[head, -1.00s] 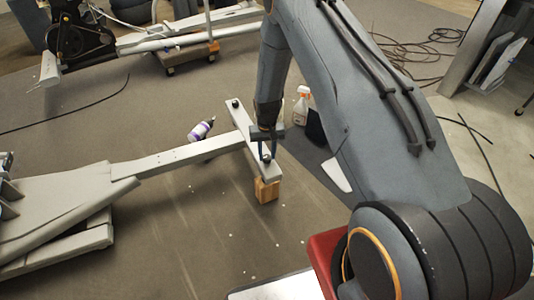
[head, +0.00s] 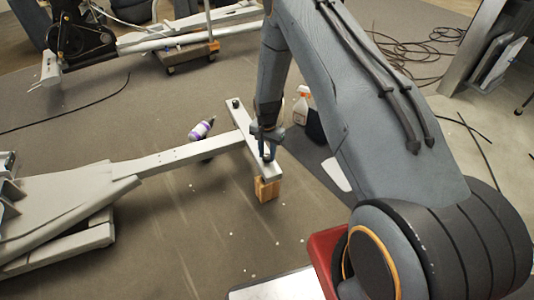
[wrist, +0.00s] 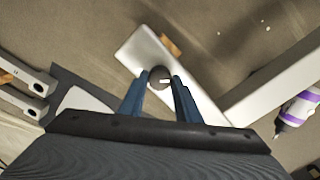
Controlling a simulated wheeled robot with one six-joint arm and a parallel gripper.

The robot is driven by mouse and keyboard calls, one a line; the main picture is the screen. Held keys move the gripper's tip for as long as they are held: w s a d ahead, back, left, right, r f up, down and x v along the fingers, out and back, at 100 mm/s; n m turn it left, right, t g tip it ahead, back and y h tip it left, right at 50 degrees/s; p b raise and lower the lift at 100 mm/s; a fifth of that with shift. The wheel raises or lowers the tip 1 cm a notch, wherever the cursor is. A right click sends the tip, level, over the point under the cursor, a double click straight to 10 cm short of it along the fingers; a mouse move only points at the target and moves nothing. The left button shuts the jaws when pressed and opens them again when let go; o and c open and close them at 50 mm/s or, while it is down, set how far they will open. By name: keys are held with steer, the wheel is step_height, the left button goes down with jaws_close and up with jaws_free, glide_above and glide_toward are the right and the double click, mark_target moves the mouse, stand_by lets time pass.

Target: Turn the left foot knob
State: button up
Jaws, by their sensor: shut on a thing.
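A grey metal crossbar (head: 240,122) lies at the end of a long beam (head: 185,156). It has a dark foot knob (head: 235,102) at its far end and another at its near end, mostly covered by my gripper (head: 267,152) in the head view. In the wrist view, the near dark round knob (wrist: 159,74) sits between the tips of the blue fingers of my gripper (wrist: 160,84). The gripper is shut on this knob, and the crossbar (wrist: 142,50) shows around it.
A wooden block (head: 266,189) is under the crossbar's near end. A purple and white bottle (head: 201,129) lies beside the beam. A spray bottle (head: 301,106) stands behind my arm. Cables (head: 420,45) lie on the floor at the back right. Floor in front is mostly clear.

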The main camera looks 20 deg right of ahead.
mark_target(267, 156)
stand_by(0.4)
steer(key=o, duration=1.1)
steer(key=shift+c, duration=0.2)
steer(key=shift+r+p, duration=0.65)
steer(key=shift+r, duration=3.25)
